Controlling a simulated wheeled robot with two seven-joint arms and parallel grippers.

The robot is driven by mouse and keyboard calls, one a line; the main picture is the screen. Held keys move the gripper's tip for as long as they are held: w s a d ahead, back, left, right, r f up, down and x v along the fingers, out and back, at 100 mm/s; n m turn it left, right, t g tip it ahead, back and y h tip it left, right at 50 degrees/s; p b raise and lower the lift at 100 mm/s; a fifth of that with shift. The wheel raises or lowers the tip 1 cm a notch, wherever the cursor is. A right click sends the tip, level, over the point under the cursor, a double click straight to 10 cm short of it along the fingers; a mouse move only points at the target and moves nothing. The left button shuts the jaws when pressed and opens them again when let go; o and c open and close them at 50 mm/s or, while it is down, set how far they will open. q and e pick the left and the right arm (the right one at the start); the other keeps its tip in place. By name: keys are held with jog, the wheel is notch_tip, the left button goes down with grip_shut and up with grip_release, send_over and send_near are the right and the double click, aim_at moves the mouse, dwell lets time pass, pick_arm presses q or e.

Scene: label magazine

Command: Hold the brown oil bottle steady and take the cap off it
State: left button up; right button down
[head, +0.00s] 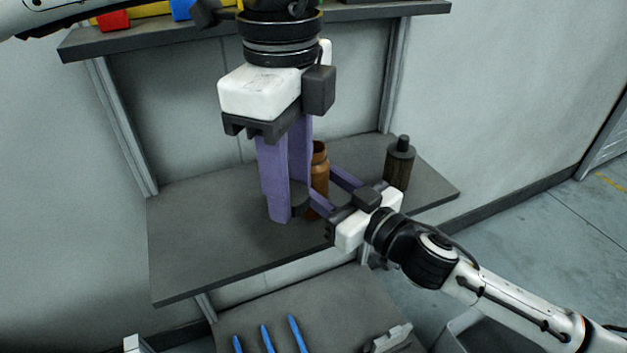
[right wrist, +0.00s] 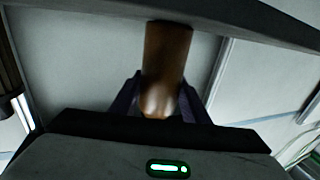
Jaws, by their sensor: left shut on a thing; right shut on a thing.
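The brown oil bottle (head: 320,165) stands upright on the grey shelf (head: 200,245), and its bare rim shows at the top. My right gripper (head: 322,180) comes in from the front right and is shut on the bottle's body. In the right wrist view the brown bottle (right wrist: 166,65) sits between its two fingers. My left gripper (head: 294,200) points down just left of the bottle and is shut on a small dark cap (head: 300,199). The cap is beside the bottle, apart from its mouth.
A second, darker bottle with a dark cap (head: 399,165) stands at the shelf's right end. An upper shelf (head: 370,13) holds coloured things. Below in front, a grey surface (head: 270,310) carries several blue sticks (head: 267,338). The shelf's left part is clear.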

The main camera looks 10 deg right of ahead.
jog(key=shift+r, duration=0.15)
jog(key=c, duration=1)
grip_release()
jog(key=shift+f, duration=0.2)
